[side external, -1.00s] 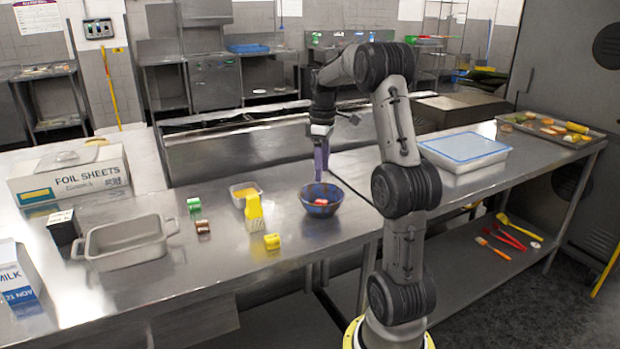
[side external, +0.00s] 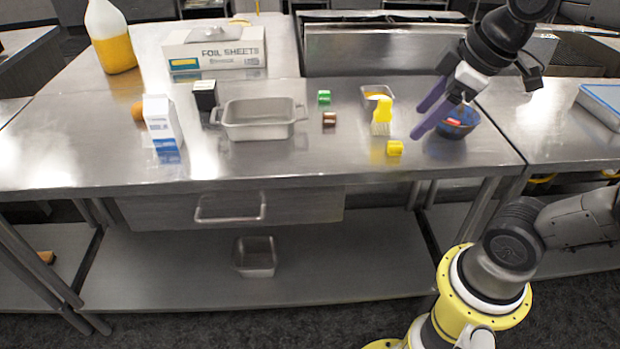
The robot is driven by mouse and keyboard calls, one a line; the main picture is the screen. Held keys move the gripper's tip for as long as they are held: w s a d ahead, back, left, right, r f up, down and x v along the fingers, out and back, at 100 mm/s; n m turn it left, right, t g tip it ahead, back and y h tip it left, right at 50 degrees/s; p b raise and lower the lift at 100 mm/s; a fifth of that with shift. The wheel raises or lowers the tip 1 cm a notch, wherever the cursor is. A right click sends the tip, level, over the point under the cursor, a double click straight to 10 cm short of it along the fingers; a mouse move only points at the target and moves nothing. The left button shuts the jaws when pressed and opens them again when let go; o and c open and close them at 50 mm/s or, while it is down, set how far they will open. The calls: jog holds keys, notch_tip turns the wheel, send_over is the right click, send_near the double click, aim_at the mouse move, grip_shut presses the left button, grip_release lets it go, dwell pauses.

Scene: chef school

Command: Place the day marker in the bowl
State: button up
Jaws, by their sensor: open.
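The dark blue bowl (side external: 471,124) stands at the right end of the steel table. A small red marker (side external: 453,122) lies inside it. A green marker (side external: 324,97), a brown marker (side external: 329,119) and a yellow marker (side external: 395,148) lie on the table left of the bowl. Which of them the task means by the day marker, I cannot tell. My gripper (side external: 419,122) is open and empty, its two purple fingers tilted down to the left. In the picture they overlap the bowl's left side; their height above the table is unclear.
A grey baking pan (side external: 225,120), a black box (side external: 205,96) and a milk carton (side external: 161,128) stand further left. The table's front middle is clear.

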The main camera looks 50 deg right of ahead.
jog(key=s+a+f+m, duration=0.1)
jog(key=s+f+m, duration=0.2)
jog(key=f+m, duration=0.1)
jog(key=shift+s+a+f, duration=0.35)
jog(key=shift+s+f, duration=0.05)
jog(key=shift+f, duration=0.2)
